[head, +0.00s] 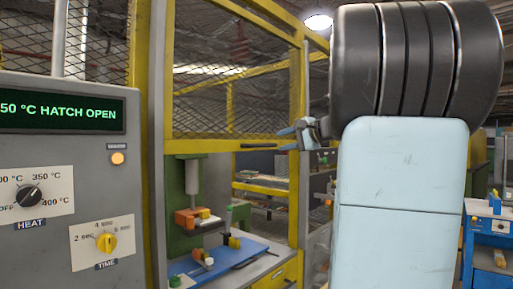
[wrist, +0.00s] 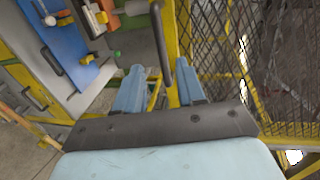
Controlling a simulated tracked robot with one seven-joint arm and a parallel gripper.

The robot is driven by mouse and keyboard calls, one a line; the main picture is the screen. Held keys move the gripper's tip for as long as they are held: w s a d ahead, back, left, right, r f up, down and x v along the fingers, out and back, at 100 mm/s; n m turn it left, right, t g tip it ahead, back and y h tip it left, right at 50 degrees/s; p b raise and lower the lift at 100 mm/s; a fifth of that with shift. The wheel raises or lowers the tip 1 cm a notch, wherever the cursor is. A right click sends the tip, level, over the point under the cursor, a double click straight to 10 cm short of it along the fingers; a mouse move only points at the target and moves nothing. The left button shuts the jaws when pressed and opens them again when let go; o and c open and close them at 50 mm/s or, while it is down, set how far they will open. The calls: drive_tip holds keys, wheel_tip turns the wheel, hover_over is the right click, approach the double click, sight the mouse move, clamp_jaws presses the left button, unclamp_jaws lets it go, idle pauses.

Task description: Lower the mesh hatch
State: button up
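The mesh hatch (head: 235,70) is raised in its yellow frame, with a yellow rail along its bottom edge. It also shows on the right in the wrist view (wrist: 225,45). A dark bar handle (head: 262,146) runs along that rail. In the wrist view the handle (wrist: 160,40) lies beyond the fingertips, its near end in line with the gap between them. My gripper (head: 286,138) is at the right end of the handle. Its two light-blue fingers (wrist: 158,75) are apart with nothing held; I cannot tell whether one touches the handle.
A grey control panel (head: 70,170) at left reads "50 °C HATCH OPEN", its first digit cut off. Below the hatch are a press with an orange block (head: 187,217) and a blue bed (head: 225,262). A yellow post (head: 299,180) stands close to my gripper.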

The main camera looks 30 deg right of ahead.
sight(264, 145)
drive_tip(key=x, duration=1)
clamp_jaws()
idle(0.4)
